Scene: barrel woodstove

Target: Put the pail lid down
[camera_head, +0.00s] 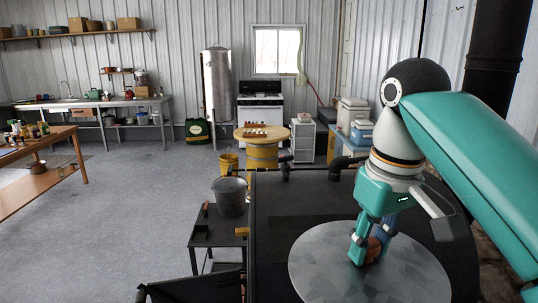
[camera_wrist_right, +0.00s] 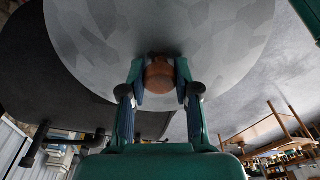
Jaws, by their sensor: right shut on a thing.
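The pail lid (camera_head: 340,270) is a large round grey galvanized disc with a brown wooden knob (camera_head: 376,246). My right gripper (camera_head: 370,243) is shut on the knob, with the lid beneath it over the dark stove top. In the right wrist view the two fingers (camera_wrist_right: 160,90) close on either side of the knob (camera_wrist_right: 159,73), and the lid (camera_wrist_right: 215,40) fills the upper part. I cannot tell whether the lid touches the surface below. My left gripper is not in view.
The black stove top (camera_head: 275,205) lies under and beside the lid. A metal pail (camera_head: 230,196) stands on a small dark side table (camera_head: 225,238) to the left. A black stovepipe (camera_head: 495,60) rises at the right. Open floor (camera_head: 130,220) lies further left.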

